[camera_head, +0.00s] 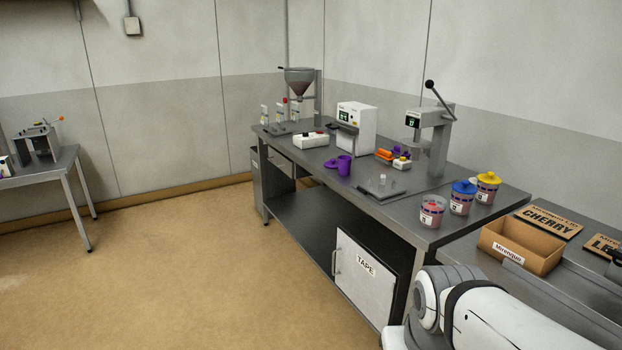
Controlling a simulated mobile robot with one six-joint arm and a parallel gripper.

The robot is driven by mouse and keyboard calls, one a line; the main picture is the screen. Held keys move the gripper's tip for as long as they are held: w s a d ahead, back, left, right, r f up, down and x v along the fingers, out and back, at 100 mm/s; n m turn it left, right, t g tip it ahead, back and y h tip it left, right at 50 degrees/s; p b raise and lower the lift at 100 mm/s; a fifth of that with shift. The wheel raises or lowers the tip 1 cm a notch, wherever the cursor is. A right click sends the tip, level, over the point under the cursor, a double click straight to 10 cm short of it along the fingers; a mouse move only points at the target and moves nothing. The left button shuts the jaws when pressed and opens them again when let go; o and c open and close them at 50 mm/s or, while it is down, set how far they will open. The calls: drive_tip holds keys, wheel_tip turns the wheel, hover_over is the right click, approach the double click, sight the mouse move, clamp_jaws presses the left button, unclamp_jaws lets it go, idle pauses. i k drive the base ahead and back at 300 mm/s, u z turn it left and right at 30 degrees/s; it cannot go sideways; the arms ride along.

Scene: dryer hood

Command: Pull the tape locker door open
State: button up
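The tape locker door (362,277) is a light grey panel with a white "TAPE" label (366,266). It sits under the right part of the long grey workbench and looks closed against the dark locker body (404,258). A vertical bar handle (335,262) is on the door's left edge. My white arm (490,312) enters at the bottom right, to the right of the door. My gripper is not in view, so its opening and any contact cannot be seen.
The workbench (459,203) carries jars, a press and a hopper. An open cardboard box (522,244) stands on the adjoining bench at right. The floor (220,270) left of the door is clear. Another table (50,177) stands at far left.

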sight(371, 285)
drive_tip(key=u, duration=0.4)
drive_tip(key=i, duration=1.55)
drive_tip(key=u, duration=0.4)
drive_tip(key=k, duration=0.65)
drive_tip(key=u, duration=0.2)
drive_tip(key=i, duration=0.8)
drive_tip(key=z, duration=0.15)
